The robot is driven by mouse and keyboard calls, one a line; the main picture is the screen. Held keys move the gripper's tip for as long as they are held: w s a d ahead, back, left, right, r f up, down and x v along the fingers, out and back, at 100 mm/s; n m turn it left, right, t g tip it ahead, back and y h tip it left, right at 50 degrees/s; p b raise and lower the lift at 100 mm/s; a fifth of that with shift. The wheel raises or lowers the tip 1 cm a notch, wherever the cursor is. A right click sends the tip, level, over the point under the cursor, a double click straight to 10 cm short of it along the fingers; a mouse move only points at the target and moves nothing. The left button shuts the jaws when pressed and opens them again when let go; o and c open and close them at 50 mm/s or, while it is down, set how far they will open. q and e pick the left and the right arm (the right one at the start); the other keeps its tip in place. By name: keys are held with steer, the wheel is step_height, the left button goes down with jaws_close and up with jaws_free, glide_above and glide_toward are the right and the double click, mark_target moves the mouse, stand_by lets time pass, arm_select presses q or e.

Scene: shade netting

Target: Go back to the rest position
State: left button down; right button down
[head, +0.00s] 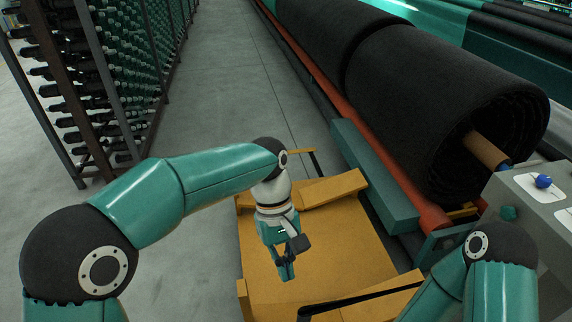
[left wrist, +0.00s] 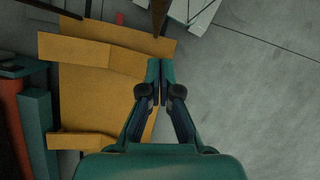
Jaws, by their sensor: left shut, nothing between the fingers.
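My left gripper (head: 287,273) hangs from the green left arm, pointing down over a flat yellow-orange platform (head: 335,250) in the head view. Its fingers are shut together with nothing between them. In the left wrist view the two fingertips (left wrist: 160,64) meet near the middle, above the edge between the platform (left wrist: 95,85) and the grey floor. Part of my right arm shows at the lower right of the head view. My right gripper is not in view.
Large black netting rolls (head: 430,100) lie on a machine along the right, with a red-orange bar (head: 385,165) and a green beam (head: 372,175) beside the platform. A grey control box (head: 540,200) stands at right. A bobbin rack (head: 95,75) stands at left. The grey floor (head: 215,90) between is clear.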

arm_select(q)
steer(key=s+a+f+n+g+h, duration=0.1)
steer(key=s+a+f+n+g, duration=0.15)
steer(key=a+f, duration=0.45)
steer(key=s+a+f+n+g, duration=0.1)
steer(key=s+a+f, duration=0.25)
steer(key=f, duration=0.55)
steer(key=s+a+f+m+t+h, duration=0.15)
steer(key=s+f+m+t, duration=0.3)
steer(key=s+f, duration=0.85)
steer(key=w+f+m+t, duration=0.1)
steer(key=w+f+t, duration=0.1)
steer(key=w, duration=0.4)
steer(key=shift+w+a+m+t, duration=0.2)
steer(key=shift+w+m+t, duration=0.1)
steer(key=shift+t, duration=0.4)
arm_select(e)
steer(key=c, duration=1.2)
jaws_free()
arm_select(q)
steer(key=shift+s, duration=0.15)
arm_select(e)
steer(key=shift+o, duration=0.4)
